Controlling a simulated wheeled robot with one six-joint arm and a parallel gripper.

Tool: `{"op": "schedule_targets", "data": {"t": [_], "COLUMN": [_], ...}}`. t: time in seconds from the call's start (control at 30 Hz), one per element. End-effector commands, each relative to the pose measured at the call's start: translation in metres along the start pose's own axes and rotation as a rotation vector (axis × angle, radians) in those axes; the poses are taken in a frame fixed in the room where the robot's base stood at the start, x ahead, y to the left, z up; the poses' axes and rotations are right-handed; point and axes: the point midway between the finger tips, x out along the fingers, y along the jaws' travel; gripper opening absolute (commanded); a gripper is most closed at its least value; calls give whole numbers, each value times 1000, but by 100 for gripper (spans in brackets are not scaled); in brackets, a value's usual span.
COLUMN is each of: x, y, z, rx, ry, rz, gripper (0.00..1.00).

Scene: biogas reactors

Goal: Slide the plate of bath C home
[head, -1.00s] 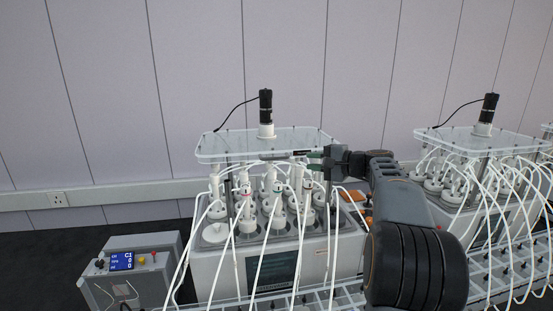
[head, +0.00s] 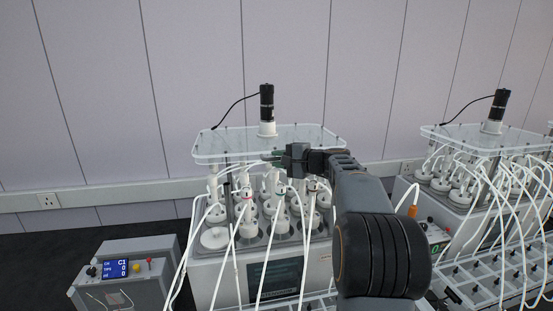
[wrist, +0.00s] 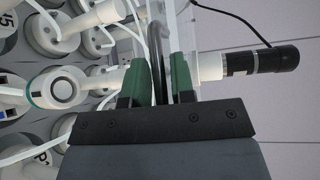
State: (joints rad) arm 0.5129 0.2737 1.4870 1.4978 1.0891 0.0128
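The clear plate of bath C (head: 225,146) lies level above the left bath (head: 318,265), with a black motor (head: 267,103) standing upright on its middle. The control box beside this bath shows "C1". My gripper (head: 277,158) is at the plate's front edge, reaching in from the right. In the wrist view its two green fingertips (wrist: 160,78) stand on either side of a dark grey bar-like handle (wrist: 158,30). Narrow gaps seem to show beside the bar, so the fingers look open around it. The plate and motor (wrist: 262,61) lie to the right there.
White-capped bottles (head: 247,222) with several white tubes crowd under the plate and hang down in front. The control box (head: 125,272) stands left. A second bath with its own plate (head: 485,142) stands right. The wall is behind.

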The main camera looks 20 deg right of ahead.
Motion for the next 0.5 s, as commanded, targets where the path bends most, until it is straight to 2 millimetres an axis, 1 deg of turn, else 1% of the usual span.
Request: {"op": "schedule_targets", "data": {"t": [0.23, 0.47, 0.5], "x": [0, 1, 1], "y": [0, 0, 0], "z": [0, 1, 1], "rx": [0, 0, 0], "ry": [-1, -3, -3], "rz": [0, 1, 1], "gripper": [22, 0, 0]}}
